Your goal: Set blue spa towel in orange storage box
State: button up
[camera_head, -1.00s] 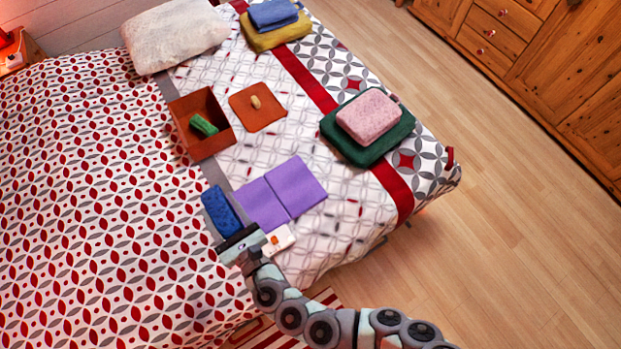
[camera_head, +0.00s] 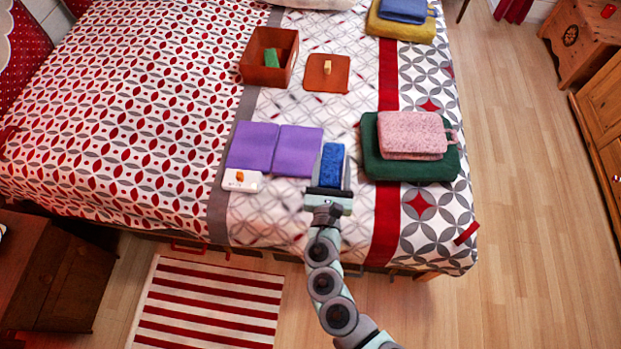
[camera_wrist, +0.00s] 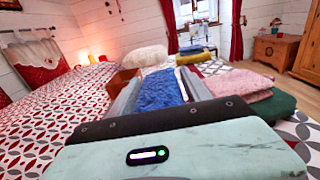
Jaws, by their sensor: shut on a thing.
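The blue spa towel (camera_head: 333,160) is a textured blue bundle between the fingers of my gripper (camera_head: 331,168), which is shut on it. In the wrist view the towel (camera_wrist: 160,90) fills the space between the grey fingers. My gripper is over the near part of the bed, right of the purple folded mats. I cannot tell how high it is held. The orange storage box (camera_head: 250,70) stands open farther back and to the left, with a green item (camera_head: 271,58) inside. Part of the box (camera_wrist: 119,81) shows left of the towel in the wrist view.
An orange lid (camera_head: 316,79) with a knob lies right of the box. Purple mats (camera_head: 272,149) and a white card (camera_head: 241,181) lie left of my gripper. A pink towel (camera_head: 410,134) on a green one (camera_head: 375,165) is at right. Another blue folded towel (camera_head: 404,10) lies on yellow at the back.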

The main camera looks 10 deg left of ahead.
aim_at(330, 157)
jog(key=w+f+b, duration=0.7)
jog(key=b, duration=0.4)
jog(key=f+b, duration=0.2)
jog(key=f, duration=0.3)
jog(key=f+b, duration=0.2)
jog(key=f, duration=0.3)
jog(key=f+b, duration=0.2)
jog(key=f, duration=0.2)
jog(key=shift+w+a+f, duration=0.1)
jog(key=shift+a+f, duration=0.3)
jog(key=shift+f+b, duration=1.4)
jog(key=shift+f, duration=0.8)
jog(key=shift+f, duration=0.1)
jog(key=shift+f, duration=0.15)
jog(key=o, duration=1.5)
jog(key=shift+c, duration=0.2)
